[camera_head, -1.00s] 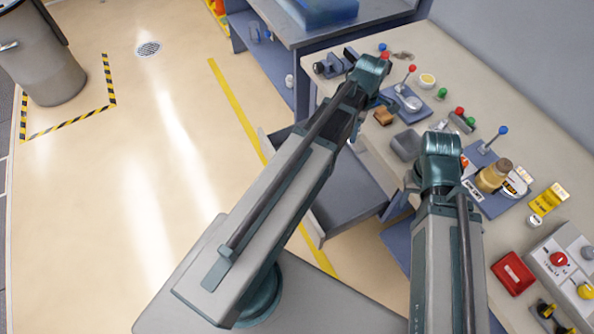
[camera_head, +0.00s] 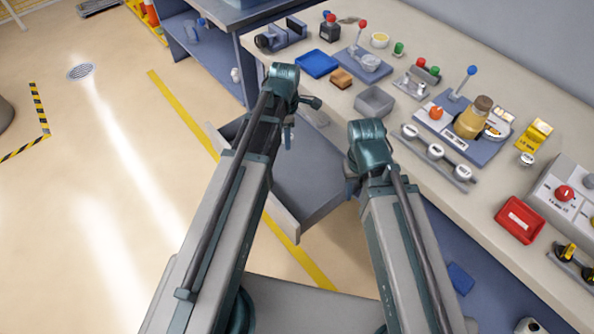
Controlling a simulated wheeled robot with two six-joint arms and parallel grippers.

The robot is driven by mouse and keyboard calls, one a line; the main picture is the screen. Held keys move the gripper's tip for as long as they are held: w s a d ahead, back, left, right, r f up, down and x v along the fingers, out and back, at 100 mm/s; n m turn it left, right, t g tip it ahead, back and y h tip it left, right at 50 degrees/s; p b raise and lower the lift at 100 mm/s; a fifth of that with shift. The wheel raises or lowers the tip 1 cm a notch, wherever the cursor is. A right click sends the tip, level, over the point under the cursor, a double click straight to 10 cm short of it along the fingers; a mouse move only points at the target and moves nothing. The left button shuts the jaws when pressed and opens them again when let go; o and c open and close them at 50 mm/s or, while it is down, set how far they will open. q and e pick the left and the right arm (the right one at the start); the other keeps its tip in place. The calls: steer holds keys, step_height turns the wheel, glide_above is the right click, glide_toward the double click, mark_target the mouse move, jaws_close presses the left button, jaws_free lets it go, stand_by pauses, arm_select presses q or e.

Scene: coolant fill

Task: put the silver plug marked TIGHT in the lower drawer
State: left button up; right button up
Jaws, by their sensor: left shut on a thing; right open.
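My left gripper (camera_head: 288,139) points down over the open grey drawer (camera_head: 315,190) under the bench, near its far left part. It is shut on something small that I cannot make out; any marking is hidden. My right gripper (camera_head: 351,186) is open, by the drawer's right side at the bench edge; its fingers are mostly hidden behind its wrist. A rail on the bench holds silver round plugs (camera_head: 436,151) with pale tops; their lettering is too small to read. Whether the open drawer is the lower one is not clear.
On the bench are a grey tray (camera_head: 375,102), a blue tray (camera_head: 317,64), a brown sponge (camera_head: 341,78), an amber jar (camera_head: 472,120) on a blue plate, and a red tray (camera_head: 519,221). The bench edge lies close beside both arms.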

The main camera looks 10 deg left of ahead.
arm_select(q)
steer(key=n+b, duration=0.2)
steer(key=b, duration=1.5)
glide_above(290, 191)
step_height(290, 191, down, 19)
steer(key=shift+f, duration=0.15)
step_height(290, 191, down, 10)
steer(key=b, duration=1)
steer(key=shift+f, duration=0.1)
steer(key=o, duration=1.1)
steer(key=shift+c, duration=0.2)
